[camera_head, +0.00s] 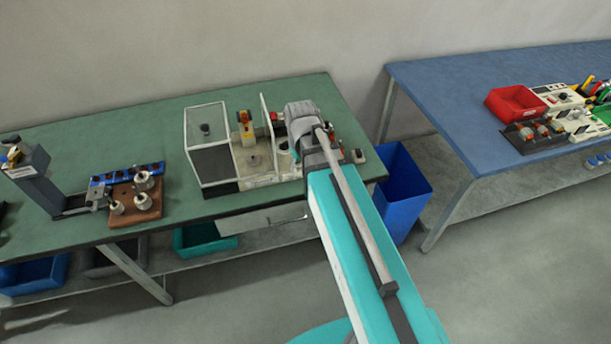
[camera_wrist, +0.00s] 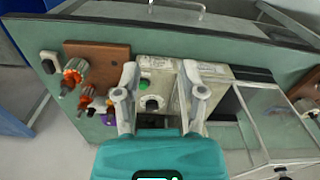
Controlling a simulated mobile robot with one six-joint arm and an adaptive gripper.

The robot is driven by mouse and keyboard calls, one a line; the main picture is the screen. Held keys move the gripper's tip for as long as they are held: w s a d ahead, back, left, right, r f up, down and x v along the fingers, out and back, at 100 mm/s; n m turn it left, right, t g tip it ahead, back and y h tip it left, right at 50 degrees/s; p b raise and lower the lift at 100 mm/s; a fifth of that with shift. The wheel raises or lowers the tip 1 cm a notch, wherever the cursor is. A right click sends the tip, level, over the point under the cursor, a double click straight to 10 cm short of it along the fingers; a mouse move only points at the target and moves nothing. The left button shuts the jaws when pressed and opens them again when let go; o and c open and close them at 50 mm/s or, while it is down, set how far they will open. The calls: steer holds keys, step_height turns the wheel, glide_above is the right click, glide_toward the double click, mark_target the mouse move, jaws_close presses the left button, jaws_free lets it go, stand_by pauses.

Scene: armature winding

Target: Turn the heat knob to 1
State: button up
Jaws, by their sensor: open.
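In the wrist view, a pale control box (camera_wrist: 183,88) has a dark round knob (camera_wrist: 152,104) on its panel, with a green button (camera_wrist: 145,86) beside it. I cannot read any scale or label, so the knob's setting is unclear. My gripper (camera_wrist: 160,80) is open, and its two fingers appear on either side of the panel with the knob between them in the picture. I cannot tell whether a finger touches the knob. In the head view, my arm covers the gripper and most of that box.
A clear-sided enclosure (camera_head: 209,162) stands beside the box on the green bench (camera_head: 240,93). In the wrist view, a brown board (camera_wrist: 108,58) with copper-wound parts lies close to the left finger. A blue bin (camera_head: 403,190) stands on the floor between the benches.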

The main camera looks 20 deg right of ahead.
steer(key=shift+s+f+m, duration=0.1)
steer(key=shift+s+m, duration=0.6)
steer(key=shift+s, duration=1.2)
steer(key=shift+s, duration=0.1)
steer(key=shift+s+m, duration=0.3)
steer(key=shift+s, duration=0.45)
